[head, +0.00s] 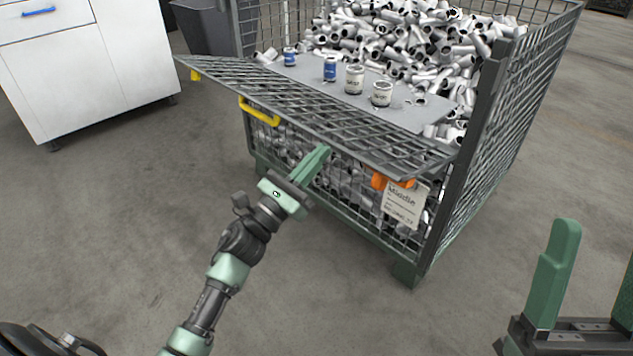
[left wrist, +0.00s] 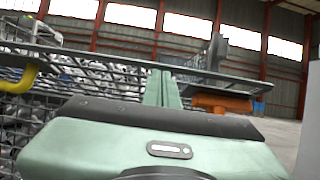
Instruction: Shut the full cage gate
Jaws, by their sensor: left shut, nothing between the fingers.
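The wire cage (head: 511,128) is full of grey metal tube pieces. Its mesh gate (head: 330,117) is folded down and outward, sticking out from the front at a shallow slope. A yellow handle (head: 259,111) and an orange latch (head: 392,182) are on the gate's side; the latch also shows in the left wrist view (left wrist: 222,102). My left gripper (head: 318,157) is shut and empty, with its fingertips just under the gate's outer edge; whether they touch it I cannot tell. My right gripper (head: 590,285) is at the lower right, its fingers apart, away from the cage.
A grey sheet (head: 345,92) with two blue cans (head: 330,69) and two white cans (head: 381,93) lies behind the gate, by the tubes. A label (head: 403,204) hangs on the cage front. A white cabinet (head: 95,75) stands at left. The floor in front is clear.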

